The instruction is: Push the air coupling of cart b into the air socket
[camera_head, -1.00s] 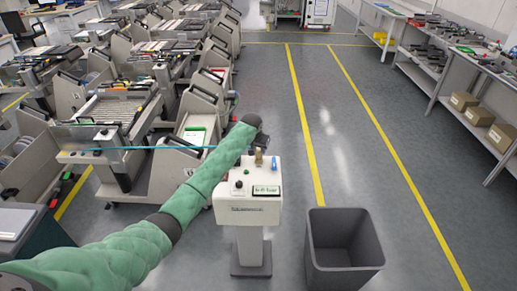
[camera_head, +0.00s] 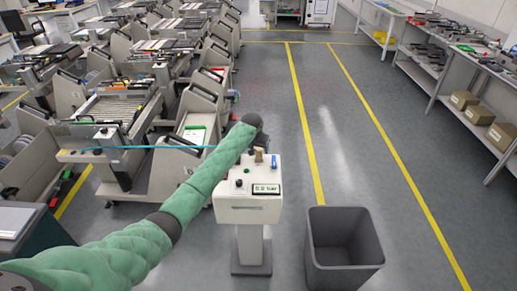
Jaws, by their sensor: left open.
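A white pedestal box (camera_head: 248,208) stands in the middle, with a brass-coloured fitting (camera_head: 259,156), a blue lever (camera_head: 274,161), small buttons and a pressure display (camera_head: 266,189) too small to read surely. The fitting may be the air socket. A thin blue hose (camera_head: 150,147) runs from the nearest trolley (camera_head: 118,112) to behind my arm; I cannot make out its coupling. My green left arm reaches over the left of the box. My left gripper (camera_head: 260,140) is open beyond the dark wrist, mostly hidden, just behind the box top. My right gripper is out of view.
Several feeder trolleys fill the left side. A grey open bin (camera_head: 344,250) stands right of the pedestal. The floor between the yellow lines is clear. A long bench (camera_head: 445,75) with boxes on its lower shelf runs along the right.

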